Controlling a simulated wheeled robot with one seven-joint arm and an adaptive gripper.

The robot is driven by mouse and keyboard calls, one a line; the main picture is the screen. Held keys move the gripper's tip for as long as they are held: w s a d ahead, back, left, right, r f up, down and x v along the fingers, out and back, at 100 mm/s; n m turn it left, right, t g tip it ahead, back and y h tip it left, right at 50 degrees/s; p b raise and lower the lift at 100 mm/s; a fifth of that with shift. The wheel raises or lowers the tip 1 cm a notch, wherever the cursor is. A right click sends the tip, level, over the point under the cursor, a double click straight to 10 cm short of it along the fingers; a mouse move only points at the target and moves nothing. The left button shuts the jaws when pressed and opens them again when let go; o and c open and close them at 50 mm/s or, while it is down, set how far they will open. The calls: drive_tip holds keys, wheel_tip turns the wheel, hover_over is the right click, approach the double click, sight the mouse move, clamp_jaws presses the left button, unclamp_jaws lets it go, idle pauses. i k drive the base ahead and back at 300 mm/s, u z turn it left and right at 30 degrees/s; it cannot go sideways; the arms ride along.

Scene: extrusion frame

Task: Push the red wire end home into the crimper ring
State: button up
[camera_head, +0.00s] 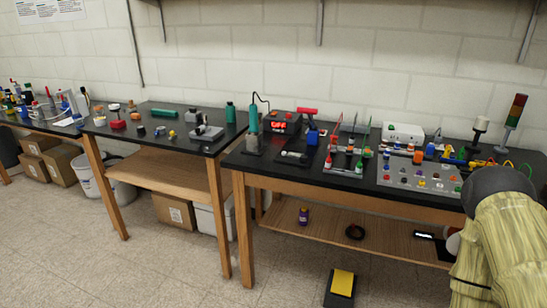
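My gripper is not in view; only a yellow-green striped part with a dark grey cap fills the lower right corner. A tool with a red handle (307,111) and a blue body (313,136) stands on the right black-topped bench; I cannot tell if it is the crimper, and no ring can be made out. Red and green upright pieces with thin leads stand on small racks (346,162) just right of it. The red wire end is too small to pick out.
The right bench (250,165) also bears a black unit with a red display (281,122), a white box (403,133), a grey button panel (418,180) and a signal tower (516,111). A black and yellow pedal (342,283) lies on the floor. The floor (170,260) at front left is clear.

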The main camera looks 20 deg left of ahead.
sight(328, 162)
drive_tip(key=u, duration=0.8)
drive_tip(key=i, duration=0.65)
drive_tip(key=z, duration=0.35)
drive_tip(key=k, duration=0.5)
drive_tip(key=z, duration=1.8)
drive_tip(key=i, duration=1.1)
